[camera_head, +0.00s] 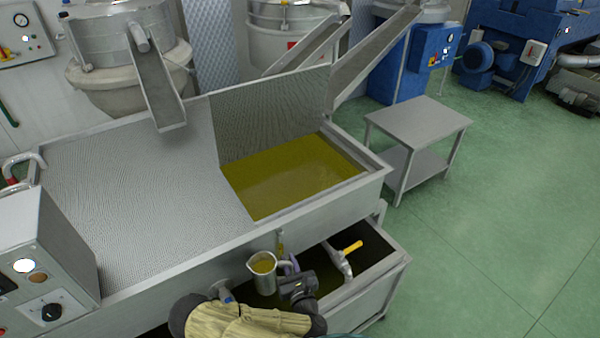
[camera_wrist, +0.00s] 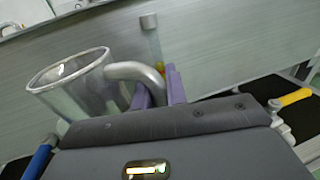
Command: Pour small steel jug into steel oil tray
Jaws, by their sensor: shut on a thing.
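The small steel jug (camera_head: 264,284) is upright in my gripper (camera_head: 290,264), with yellow-green oil showing inside its mouth in the head view. In the wrist view the jug (camera_wrist: 80,92) is at the left, and the purple fingers of my gripper (camera_wrist: 160,88) are shut on its curved handle. An open steel tray (camera_head: 385,283) with a dark inside lies low under the front of the large steel tank (camera_head: 340,190). The jug is above the tray's left part, apart from it. My arm hides part of the tray.
The tank holds yellow-green oil, with a perforated lid (camera_head: 270,112) raised behind it. A tap with a yellow handle (camera_head: 352,247) hangs over the low tray. A control box (camera_head: 45,245) stands at left. A steel side table (camera_head: 420,122) stands right; green floor there is clear.

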